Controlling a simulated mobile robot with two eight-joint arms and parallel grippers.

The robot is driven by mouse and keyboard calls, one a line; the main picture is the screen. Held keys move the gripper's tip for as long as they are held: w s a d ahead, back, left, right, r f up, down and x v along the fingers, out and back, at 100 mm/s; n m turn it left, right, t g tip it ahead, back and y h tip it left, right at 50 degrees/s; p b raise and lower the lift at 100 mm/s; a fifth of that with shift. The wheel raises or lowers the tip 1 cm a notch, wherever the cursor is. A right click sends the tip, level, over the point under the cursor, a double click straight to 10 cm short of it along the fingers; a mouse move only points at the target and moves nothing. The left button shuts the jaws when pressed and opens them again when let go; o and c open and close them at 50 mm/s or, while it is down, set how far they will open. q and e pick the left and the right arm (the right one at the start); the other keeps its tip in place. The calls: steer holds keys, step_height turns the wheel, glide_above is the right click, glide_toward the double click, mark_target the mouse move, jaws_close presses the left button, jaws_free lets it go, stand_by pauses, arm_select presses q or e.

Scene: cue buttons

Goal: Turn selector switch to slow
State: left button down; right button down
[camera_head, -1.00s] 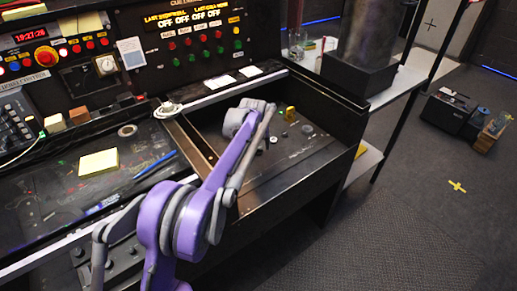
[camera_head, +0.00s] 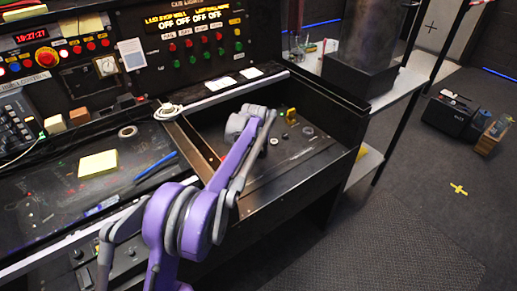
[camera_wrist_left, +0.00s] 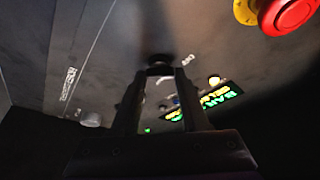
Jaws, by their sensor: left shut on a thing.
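My left gripper (camera_wrist_left: 160,74) is shut on a dark round knob (camera_wrist_left: 160,58), seemingly the selector switch, on a dark panel in the left wrist view. The fingers cover much of the knob, so its pointer and setting cannot be read. A small sideways label (camera_wrist_left: 70,83) lies left of it, too blurred to read surely. In the head view my purple left arm (camera_head: 232,165) reaches into the recessed panel (camera_head: 290,160) of the console. The gripper there is mostly hidden behind the wrist. My right gripper is not in view.
A red push button (camera_wrist_left: 290,14) on a yellow base is at the upper right of the left wrist view. A grey knob (camera_wrist_left: 91,119) is at lower left. In the head view a raised side wall (camera_head: 340,128) bounds the recess. A yellow pad (camera_head: 98,163) lies on the desk.

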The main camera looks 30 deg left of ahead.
arm_select(q)
steer(key=shift+a+r+m+t+h+p, duration=0.15)
steer(key=shift+m+h+p, duration=0.2)
steer(key=shift+m+p, duration=0.45)
steer(key=shift+a+m+t+h+p, duration=0.15)
steer(key=shift+m+h+p, duration=0.3)
steer(key=shift+m, duration=0.45)
steer(key=m+h+p, duration=0.1)
steer(key=m+p, duration=0.1)
steer(key=m, duration=0.1)
steer(key=shift+m+h+p, duration=0.4)
steer(key=shift+m+p, duration=0.2)
steer(key=shift+m, duration=0.5)
steer(key=shift+c, duration=2)
jaws_free()
steer(key=p+v, duration=0.1)
steer(key=v, duration=0.9)
steer(key=shift+a+r, duration=0.15)
steer(key=shift+r, duration=0.15)
